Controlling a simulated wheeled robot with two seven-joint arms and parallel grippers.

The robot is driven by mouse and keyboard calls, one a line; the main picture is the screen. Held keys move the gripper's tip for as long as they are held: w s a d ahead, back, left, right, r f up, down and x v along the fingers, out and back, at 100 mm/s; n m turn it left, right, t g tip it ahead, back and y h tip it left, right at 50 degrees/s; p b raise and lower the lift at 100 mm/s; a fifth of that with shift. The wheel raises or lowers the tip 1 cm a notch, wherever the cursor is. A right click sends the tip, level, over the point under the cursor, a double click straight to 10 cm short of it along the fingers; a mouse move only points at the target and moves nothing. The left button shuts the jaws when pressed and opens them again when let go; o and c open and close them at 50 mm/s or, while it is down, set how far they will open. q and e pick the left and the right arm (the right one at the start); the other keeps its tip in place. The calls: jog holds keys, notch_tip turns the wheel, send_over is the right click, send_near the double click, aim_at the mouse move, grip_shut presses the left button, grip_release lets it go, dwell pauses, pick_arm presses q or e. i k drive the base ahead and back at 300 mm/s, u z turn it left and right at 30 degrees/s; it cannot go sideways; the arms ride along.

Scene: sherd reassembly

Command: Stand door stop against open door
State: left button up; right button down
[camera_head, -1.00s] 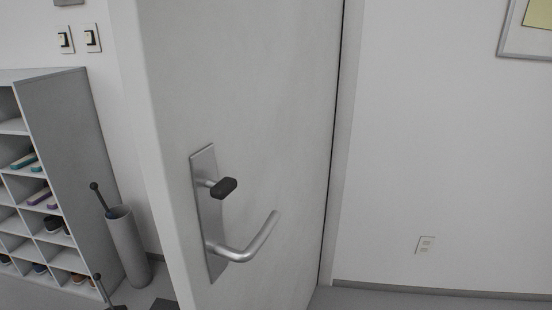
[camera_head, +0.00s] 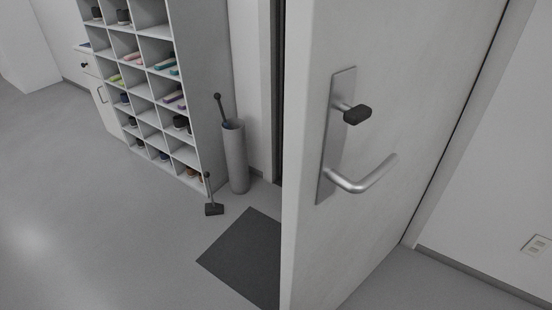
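The white door (camera_head: 410,110) stands open on the right half of the view, its free edge toward me. It carries a silver lever handle (camera_head: 362,180) with a dark knob (camera_head: 357,115) above it. A small dark wedge-like block with an upright stem and a ball top, which looks like the door stop (camera_head: 213,209), stands on the floor left of the door. It is apart from the door, near the shoe rack's front corner. Neither of my grippers is in view.
A grey shoe rack (camera_head: 208,90) with several shoes stands at the back left. A grey cylindrical holder (camera_head: 236,158) with a dark-topped stick in it stands beside the rack. A dark mat (camera_head: 245,255) lies by the door's edge. The floor (camera_head: 90,220) at left is clear.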

aim_at(416, 64)
jog(key=z, duration=2.05)
jog(key=k, duration=1.4)
jog(key=u, duration=2)
jog(key=i, duration=0.5)
